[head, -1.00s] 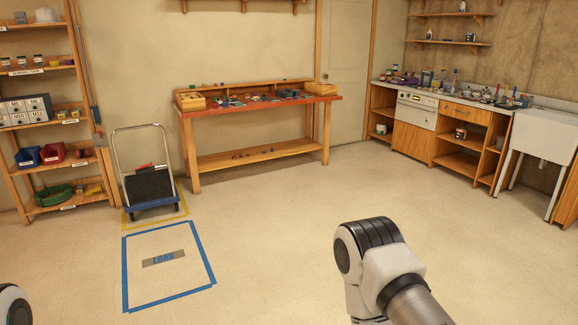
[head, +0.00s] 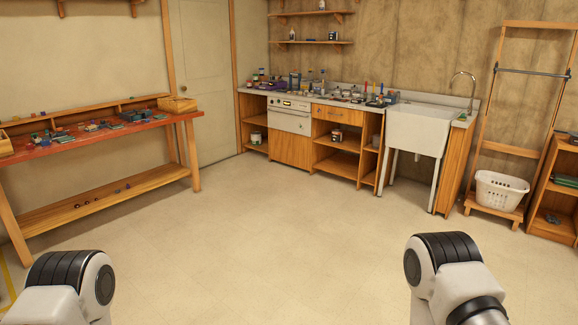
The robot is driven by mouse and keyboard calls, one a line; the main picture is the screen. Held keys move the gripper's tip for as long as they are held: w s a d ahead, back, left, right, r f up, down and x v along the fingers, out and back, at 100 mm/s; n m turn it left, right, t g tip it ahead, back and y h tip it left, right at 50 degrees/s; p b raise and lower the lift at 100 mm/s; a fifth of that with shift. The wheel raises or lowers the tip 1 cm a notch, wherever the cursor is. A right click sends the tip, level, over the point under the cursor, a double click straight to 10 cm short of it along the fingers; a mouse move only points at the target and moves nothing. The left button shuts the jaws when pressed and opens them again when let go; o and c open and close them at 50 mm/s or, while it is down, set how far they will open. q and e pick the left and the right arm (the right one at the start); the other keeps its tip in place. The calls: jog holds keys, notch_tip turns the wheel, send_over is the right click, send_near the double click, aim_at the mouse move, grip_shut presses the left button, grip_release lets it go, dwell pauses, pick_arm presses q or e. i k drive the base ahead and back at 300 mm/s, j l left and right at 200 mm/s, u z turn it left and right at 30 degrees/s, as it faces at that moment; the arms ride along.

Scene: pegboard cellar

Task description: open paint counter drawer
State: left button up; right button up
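The paint counter (head: 262,92) stands along the back wall, right of centre in the head view, with jars, cans and brushes on its grey top. A wooden drawer (head: 337,115) with a small handle sits just under the top, above open shelves, and looks closed. Left of it is a white front panel (head: 289,117) with a dark strip, above a wooden door (head: 290,150). Parts of both my arms show at the bottom of the view, well away from the counter. Neither gripper is in view.
A white utility sink (head: 416,130) on legs adjoins the counter's right end. A white laundry basket (head: 500,190) sits further right. A red-topped workbench (head: 90,135) stands at left. The floor (head: 270,240) between me and the counter is clear.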

aim_at(353, 117)
jog(key=i, duration=3.25)
jog(key=i+z, duration=0.1)
jog(key=i, duration=0.7)
jog(key=i+j, duration=0.1)
jog(key=i, duration=0.75)
jog(key=i+j+z, duration=0.15)
jog(key=i, duration=0.65)
jog(key=i+j+z, duration=0.2)
jog(key=i+z, duration=0.2)
jog(key=i, duration=0.2)
jog(key=i+j+z, duration=0.4)
jog(key=i, duration=0.15)
jog(key=i+j+z, duration=0.4)
jog(key=i+j, duration=0.05)
jog(key=j, duration=0.05)
